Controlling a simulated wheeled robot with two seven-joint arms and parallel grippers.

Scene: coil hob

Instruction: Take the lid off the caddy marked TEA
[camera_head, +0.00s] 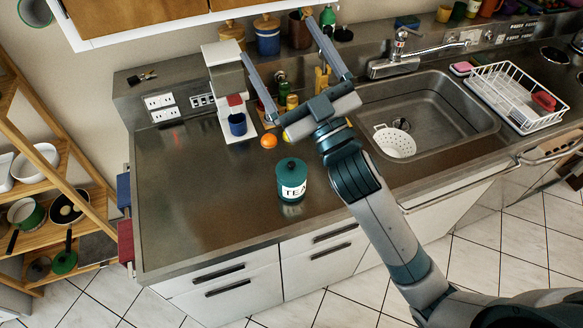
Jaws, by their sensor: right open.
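The teal caddy (293,187) with the white TEA label stands upright on the steel counter, near its front edge. Its dark teal lid (283,166) with a round black knob sits on top. My right gripper (275,37) is open and empty. Its arm comes in from the lower right and passes to the right of the caddy. Its two long fingers point up and left in the picture, toward the back of the counter, away from the caddy. My left gripper is not in view.
An orange (268,141) lies behind the caddy. A coffee machine (222,60) with a blue cup (237,124) stands further back. Jars line the back ledge. A sink (455,120) with a white colander (396,143) and a dish rack (500,92) are right. The left counter is clear.

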